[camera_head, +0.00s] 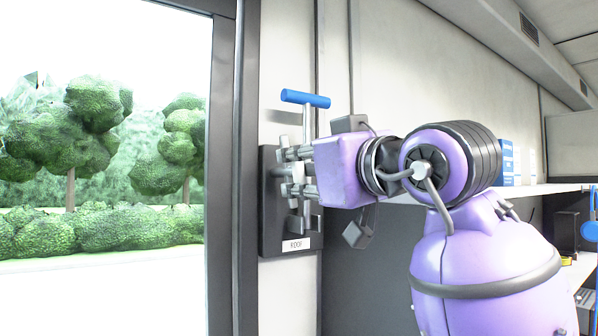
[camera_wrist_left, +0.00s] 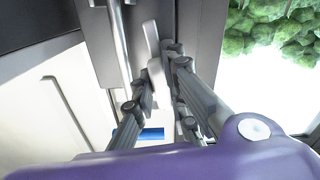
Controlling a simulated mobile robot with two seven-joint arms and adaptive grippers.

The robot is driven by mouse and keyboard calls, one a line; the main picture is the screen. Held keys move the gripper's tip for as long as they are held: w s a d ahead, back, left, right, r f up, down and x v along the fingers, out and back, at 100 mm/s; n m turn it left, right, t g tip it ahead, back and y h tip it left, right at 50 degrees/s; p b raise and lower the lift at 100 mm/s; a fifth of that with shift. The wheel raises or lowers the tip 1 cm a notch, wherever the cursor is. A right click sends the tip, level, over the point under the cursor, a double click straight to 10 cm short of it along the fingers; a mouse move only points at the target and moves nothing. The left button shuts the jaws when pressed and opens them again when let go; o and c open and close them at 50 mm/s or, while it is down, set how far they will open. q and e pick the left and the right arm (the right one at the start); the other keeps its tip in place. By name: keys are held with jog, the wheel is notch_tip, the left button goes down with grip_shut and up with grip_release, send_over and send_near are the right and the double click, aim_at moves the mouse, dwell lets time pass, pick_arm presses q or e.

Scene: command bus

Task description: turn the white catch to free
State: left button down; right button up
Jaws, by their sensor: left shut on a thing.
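A dark plate (camera_head: 268,225) with a "ROOF" label is fixed to the wall beside the window frame. My left gripper (camera_head: 290,170) is in front of it, its fingers pointing left at the plate. In the left wrist view, a pale, narrow lever, the white catch (camera_wrist_left: 151,38), stands between the fingers of my left gripper (camera_wrist_left: 163,80), and they are shut on it. In the head view the fingers largely hide the catch, so its exact turn cannot be told.
A blue T-handle (camera_head: 305,99) on a metal rod rises just above my gripper; its blue bar also shows in the left wrist view (camera_wrist_left: 152,134). A large window (camera_head: 110,285) is at left. A shelf (camera_head: 535,190) with items is at right.

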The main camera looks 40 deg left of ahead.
pick_arm(q)
jog(key=shift+f+m, duration=0.15)
jog(key=shift+m, duration=0.65)
jog(key=c, duration=1.8)
grip_release()
jog(key=shift+o, duration=0.2)
jog(key=shift+d, duration=0.1)
jog(key=v, duration=1.1)
jog(key=shift+s+d, duration=0.2)
jog(key=shift+d, duration=0.15)
